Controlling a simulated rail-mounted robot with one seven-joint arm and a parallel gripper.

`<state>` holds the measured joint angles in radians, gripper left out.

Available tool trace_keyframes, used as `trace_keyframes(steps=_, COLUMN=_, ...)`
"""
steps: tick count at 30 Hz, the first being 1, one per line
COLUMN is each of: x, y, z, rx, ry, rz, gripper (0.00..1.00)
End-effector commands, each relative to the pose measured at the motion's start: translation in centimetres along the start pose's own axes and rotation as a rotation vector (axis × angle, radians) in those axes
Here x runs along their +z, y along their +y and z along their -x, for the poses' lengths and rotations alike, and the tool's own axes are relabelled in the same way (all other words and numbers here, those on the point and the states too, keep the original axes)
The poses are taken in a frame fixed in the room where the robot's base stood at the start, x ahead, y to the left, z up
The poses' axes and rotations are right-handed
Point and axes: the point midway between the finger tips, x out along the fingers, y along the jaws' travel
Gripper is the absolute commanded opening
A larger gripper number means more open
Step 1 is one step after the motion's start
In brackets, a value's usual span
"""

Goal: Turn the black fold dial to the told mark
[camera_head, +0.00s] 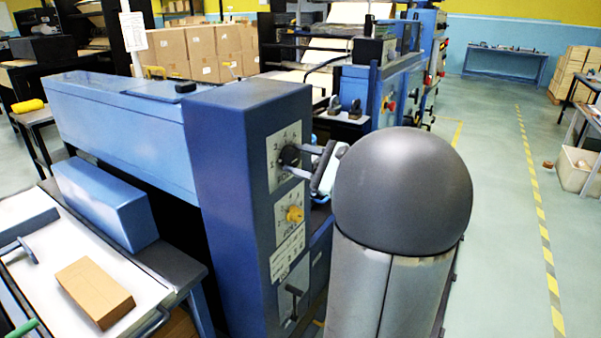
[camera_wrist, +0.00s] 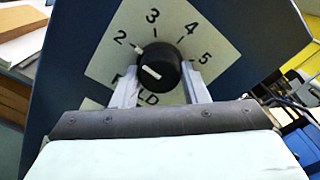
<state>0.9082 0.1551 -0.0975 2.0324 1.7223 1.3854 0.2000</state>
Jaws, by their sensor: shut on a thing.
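The black fold dial (camera_wrist: 158,66) sits on a pale square plate with marks 2, 3, 4 and 5 in view and the partly hidden word FOLD below. My gripper (camera_wrist: 161,82) is shut on the dial, one finger on each side. In the head view the dial (camera_head: 289,157) is on the blue machine post, with my gripper (camera_head: 308,162) reaching it from the right.
A yellow dial (camera_head: 294,214) is below the black one on the same panel, and a black lever (camera_head: 293,291) is lower still. A bench at left holds a brown block (camera_head: 95,292).

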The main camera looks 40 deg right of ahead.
Motion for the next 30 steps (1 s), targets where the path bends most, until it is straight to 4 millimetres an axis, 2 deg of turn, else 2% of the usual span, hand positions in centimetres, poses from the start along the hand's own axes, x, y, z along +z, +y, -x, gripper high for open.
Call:
trace_keyframes(steps=18, x=0.25, y=-0.14, z=-0.17, rx=-0.001, ry=-0.004, rz=0.046, gripper=0.17)
trace_keyframes(steps=19, x=0.25, y=-0.14, z=-0.17, rx=0.000, ry=-0.004, rz=0.046, gripper=0.49)
trace_keyframes(steps=21, x=0.23, y=-0.12, z=-0.16, rx=0.000, ry=-0.004, rz=0.046, gripper=0.62)
trace_keyframes(steps=30, x=0.07, y=-0.07, z=0.11, rx=-0.001, ry=-0.001, rz=0.044, gripper=0.62)
